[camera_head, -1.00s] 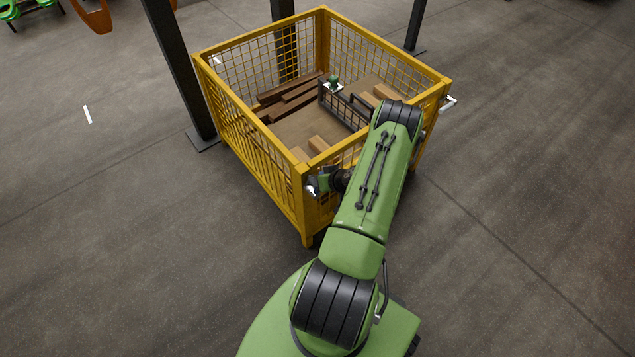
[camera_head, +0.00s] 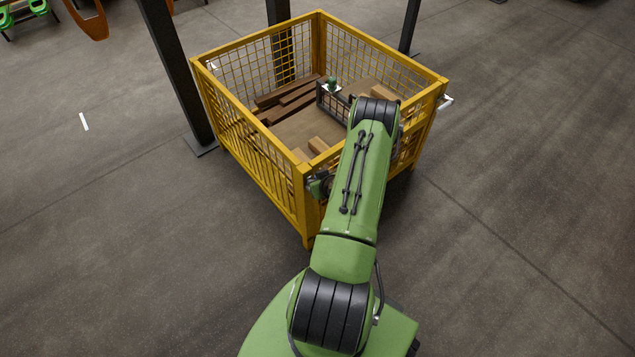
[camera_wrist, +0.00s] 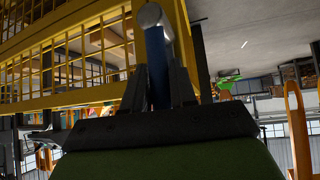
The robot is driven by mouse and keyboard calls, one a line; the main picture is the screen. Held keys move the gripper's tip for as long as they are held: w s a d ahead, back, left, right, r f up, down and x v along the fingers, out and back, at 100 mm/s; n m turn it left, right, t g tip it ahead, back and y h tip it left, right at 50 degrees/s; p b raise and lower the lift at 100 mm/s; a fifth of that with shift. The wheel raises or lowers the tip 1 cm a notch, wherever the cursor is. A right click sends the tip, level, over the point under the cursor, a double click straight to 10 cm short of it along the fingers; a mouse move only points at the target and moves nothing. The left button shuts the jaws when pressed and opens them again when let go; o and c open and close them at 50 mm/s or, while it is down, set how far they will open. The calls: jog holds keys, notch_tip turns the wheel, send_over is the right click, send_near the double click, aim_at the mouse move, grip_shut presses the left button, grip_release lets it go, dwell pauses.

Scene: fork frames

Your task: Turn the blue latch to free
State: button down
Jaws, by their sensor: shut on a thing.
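The blue latch (camera_wrist: 157,62) shows in the wrist view as a blue bar with a round pale metal end, beside a yellow post of the cage. My gripper (camera_wrist: 159,85) has its two dark fingers on either side of the blue bar and is shut on it. In the head view my gripper (camera_head: 318,184) is at the near corner of the yellow mesh cage (camera_head: 258,168). My arm hides most of the gripper and the latch there, so the latch's angle cannot be told from that view.
Inside the cage lie brown planks (camera_head: 287,97), light boxes (camera_head: 318,145) and a dark rack (camera_head: 333,101). A white-ended fitting (camera_head: 445,102) sticks out at the cage's right corner. Dark posts (camera_head: 178,75) stand behind and left. The floor right of the cage is clear.

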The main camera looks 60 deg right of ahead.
jog(key=c, duration=1)
grip_release()
jog(key=shift+a+f, duration=0.1)
jog(key=p+v, duration=0.2)
jog(key=v, duration=1.3)
jog(key=shift+s+r+p, duration=0.3)
